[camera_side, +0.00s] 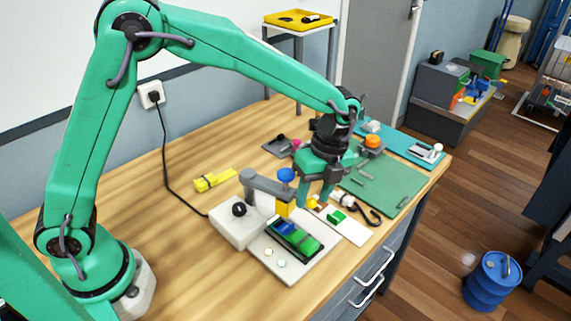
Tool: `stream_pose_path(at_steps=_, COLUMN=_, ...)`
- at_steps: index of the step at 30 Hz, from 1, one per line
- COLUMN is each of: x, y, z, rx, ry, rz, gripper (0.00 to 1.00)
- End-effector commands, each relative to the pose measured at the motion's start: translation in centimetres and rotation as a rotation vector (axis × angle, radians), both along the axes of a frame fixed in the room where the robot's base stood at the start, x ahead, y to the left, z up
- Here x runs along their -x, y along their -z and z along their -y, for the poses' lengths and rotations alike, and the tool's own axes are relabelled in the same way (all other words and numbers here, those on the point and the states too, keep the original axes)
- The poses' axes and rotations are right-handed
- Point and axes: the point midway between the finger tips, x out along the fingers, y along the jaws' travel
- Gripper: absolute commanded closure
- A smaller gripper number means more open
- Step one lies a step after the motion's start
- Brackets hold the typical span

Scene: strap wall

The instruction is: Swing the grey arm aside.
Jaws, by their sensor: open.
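The grey arm (266,187) sits on top of a white box (238,226) with a black knob, at the front middle of the table. It reaches to the right, and a yellow block (285,208) and a blue knob (286,175) are at its right end. My gripper (316,196) points down just to the right of that end. Its fingers are open, and I see nothing between them. I cannot tell whether a finger touches the yellow block. A white plate (292,276) with a dark tray of blue and green pieces (295,239) lies below the arm's end.
A black cable runs from the wall socket (151,94) to the box. A green mat (385,184), a white card with a green piece (342,222) and a teal board (421,158) lie to the right. The front left tabletop is clear.

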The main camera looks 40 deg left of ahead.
Motion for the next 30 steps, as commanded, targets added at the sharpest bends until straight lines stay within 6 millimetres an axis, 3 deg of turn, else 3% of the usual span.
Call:
stream_pose_path(at_steps=12, x=0.14, y=0.73, z=-0.04, rx=0.0, ry=0.0, rz=0.001, gripper=0.56)
stream_pose_path(at_steps=19, x=0.13, y=0.71, z=-0.03, rx=0.0, ry=0.0, rz=0.001, gripper=0.99)
stream_pose_path(at_steps=30, x=-0.27, y=0.69, z=-0.19, rx=-0.003, ry=-0.025, rz=0.003, gripper=1.0)
